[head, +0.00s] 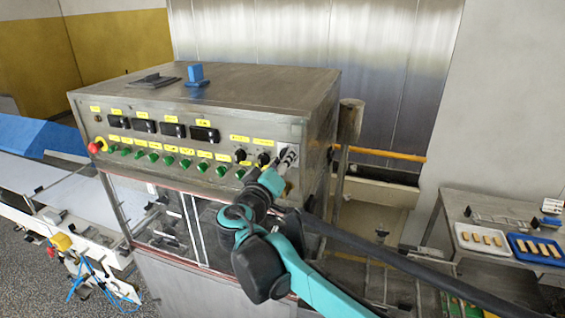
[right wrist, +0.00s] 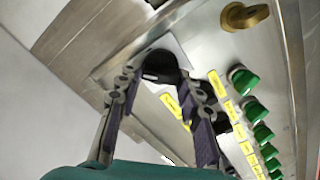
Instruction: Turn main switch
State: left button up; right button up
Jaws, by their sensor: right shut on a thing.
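The main switch (right wrist: 160,64) is a black round knob on a light square plate at the right end of the machine's control panel. In the right wrist view it sits between the fingers of my right gripper (right wrist: 158,84), which is shut on it. In the head view my right gripper (head: 287,158) reaches the panel's right end and hides most of the switch. The knob's exact turn angle is hard to tell. My left gripper is not in view.
The steel control box (head: 215,108) carries several green knobs (head: 185,163), black displays (head: 173,130) and a red emergency button (head: 95,148). A brass knob (right wrist: 244,15) shows near the wrist. A blue tray (head: 540,248) stands on the right table.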

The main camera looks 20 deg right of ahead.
jog(key=n, duration=0.9)
jog(key=shift+a+f+b, duration=0.1)
jog(key=shift+f+b, duration=0.05)
jog(key=shift+b, duration=0.2)
jog(key=shift+n, duration=0.3)
jog(key=o, duration=1.2)
jog(key=shift+w, duration=0.1)
jog(key=shift+c, duration=0.2)
jog(key=v, duration=1.2)
